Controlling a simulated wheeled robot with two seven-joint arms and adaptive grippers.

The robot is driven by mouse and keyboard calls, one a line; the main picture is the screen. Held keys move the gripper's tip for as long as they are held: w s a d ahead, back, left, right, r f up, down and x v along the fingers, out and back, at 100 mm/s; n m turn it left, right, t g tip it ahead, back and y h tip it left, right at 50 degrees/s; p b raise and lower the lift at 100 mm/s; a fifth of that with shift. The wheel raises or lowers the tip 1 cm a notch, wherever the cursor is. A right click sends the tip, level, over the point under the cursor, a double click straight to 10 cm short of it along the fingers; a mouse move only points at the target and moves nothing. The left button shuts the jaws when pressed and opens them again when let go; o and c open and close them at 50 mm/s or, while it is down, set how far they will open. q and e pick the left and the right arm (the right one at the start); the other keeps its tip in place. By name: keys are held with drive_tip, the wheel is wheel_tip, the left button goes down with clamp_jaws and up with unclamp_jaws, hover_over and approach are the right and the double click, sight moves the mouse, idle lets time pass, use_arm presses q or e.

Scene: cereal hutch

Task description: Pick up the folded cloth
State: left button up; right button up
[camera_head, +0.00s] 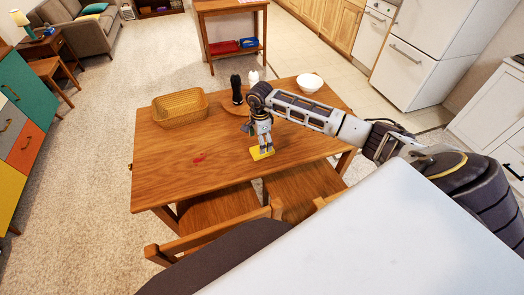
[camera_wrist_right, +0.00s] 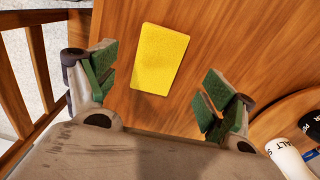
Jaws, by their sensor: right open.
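The folded cloth is a flat yellow rectangle on the wooden table, near its front right part. It shows in the head view (camera_head: 262,153) and in the right wrist view (camera_wrist_right: 161,59). My right gripper (camera_head: 262,143) points down just above the cloth and hides part of it in the head view. In the right wrist view my right gripper (camera_wrist_right: 160,92) is open, its green-padded fingers wide apart, with the cloth lying ahead between and beyond them. Nothing is between the fingers. My left gripper is in neither view.
On the table (camera_head: 170,180) are a wicker basket (camera_head: 181,107), a white bowl (camera_head: 309,83), a red stain (camera_head: 199,158), a dark mill (camera_head: 236,90) and a white shaker (camera_wrist_right: 290,157) on a round wooden tray. Chairs (camera_head: 222,232) stand at the front edge.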

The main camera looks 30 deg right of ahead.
idle(0.3)
drive_tip(key=shift+d+f+p, duration=0.1)
drive_tip(key=shift+f+p, duration=0.35)
drive_tip(key=shift+f, duration=2.15)
drive_tip(key=c, duration=1.1)
drive_tip(key=shift+r+b, duration=0.45)
drive_tip(key=shift+r, duration=4.55)
